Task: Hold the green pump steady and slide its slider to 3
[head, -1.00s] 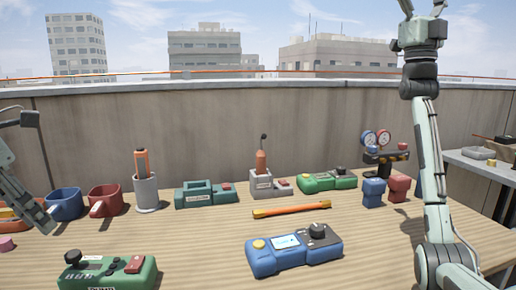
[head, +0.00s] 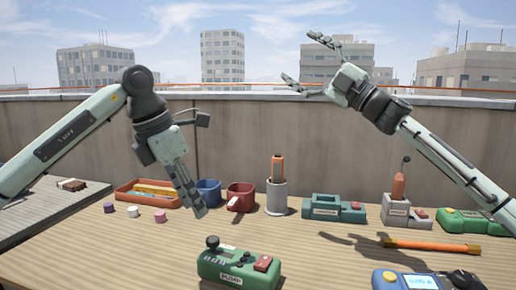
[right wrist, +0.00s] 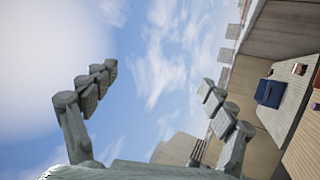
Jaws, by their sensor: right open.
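The green pump (head: 238,272) stands at the front middle of the table in the head view. It has a black knob, a small display, a red block on its top right, and a front label that seems to read "PUMP". I cannot make out a slider scale. My left gripper (head: 197,208) hangs pointing down, above and to the left of the pump in the picture, apart from it. Its fingers overlap, so its opening is unclear. My right gripper (head: 301,60) is open and empty, raised high; its spread fingers show against the sky in the right wrist view (right wrist: 159,78).
A blue device (head: 395,280) lies right of the pump, with an orange bar (head: 430,246) behind it. Behind stand a blue mug (head: 208,190), red mug (head: 240,195), grey cup (head: 276,197), teal device (head: 333,208) and another green device (head: 470,221). An orange tray (head: 125,196) is left.

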